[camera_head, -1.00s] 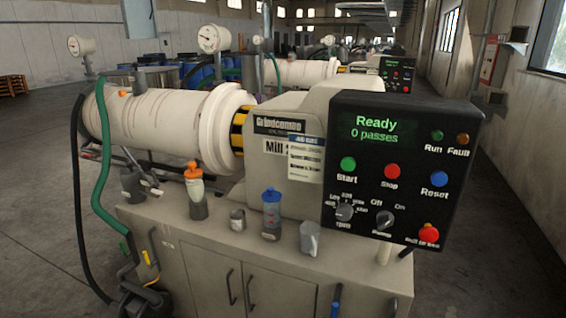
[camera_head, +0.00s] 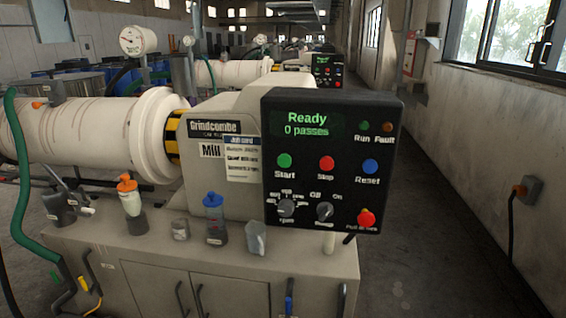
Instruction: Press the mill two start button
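A black control panel (camera_head: 330,222) stands at the right end of the nearest mill (camera_head: 222,165). Its green Start button (camera_head: 284,160) is at the upper left, beside a red Stop button (camera_head: 326,163) and a blue Reset button (camera_head: 370,166). The display (camera_head: 307,124) reads "Ready, 0 passes". A card (camera_head: 241,160) partly covers the "Mill" label (camera_head: 210,151), so I cannot read its number. Another mill (camera_head: 232,73) with a similar small panel (camera_head: 327,72) stands behind. Neither of my grippers is in view.
A red mushroom button (camera_head: 365,218) and two knobs sit low on the panel. Orange-capped (camera_head: 131,198) and blue-capped (camera_head: 214,218) bottles and cups stand on the cabinet ledge. A green hose (camera_head: 22,175) hangs at left. Open floor (camera_head: 425,240) lies between the panel and right wall.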

